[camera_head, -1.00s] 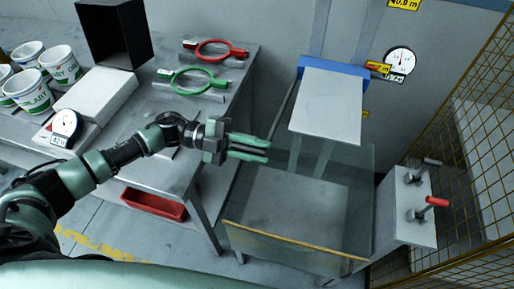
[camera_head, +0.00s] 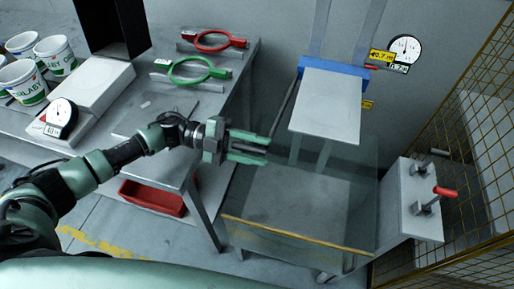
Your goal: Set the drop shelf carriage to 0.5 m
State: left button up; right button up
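The drop shelf carriage (camera_head: 332,68) is a blue crossbar bearing a flat grey-white shelf (camera_head: 327,106), on two upright rails. Its red pointer is just below the yellow 0.7 m mark (camera_head: 381,56) on the wall. A lower yellow mark (camera_head: 367,105) is too small to read. A round dial (camera_head: 405,48) has a small white readout, apparently 0.7. A grey box (camera_head: 411,206) at right has a grey-handled lever (camera_head: 438,152) and a red-handled lever (camera_head: 445,191). My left gripper (camera_head: 250,147) is open and empty, left of the shelf and apart from it. My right gripper is out of view.
A clear-walled enclosure with a yellow front edge (camera_head: 295,238) stands below the shelf. A yellow mesh fence (camera_head: 480,150) borders the right. The left bench holds cups (camera_head: 22,82), a scale (camera_head: 60,112), and red (camera_head: 212,41) and green (camera_head: 188,70) rings. A red bin (camera_head: 152,197) is underneath.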

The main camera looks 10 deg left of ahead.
pick_arm(q)
jog(key=shift+w+r, duration=0.15)
notch_tip(320, 180, up, 20)
jog(key=b, duration=0.2)
dwell(0.4)
jog(key=a+b, duration=0.2)
jog(key=a, duration=0.7)
dwell(0.6)
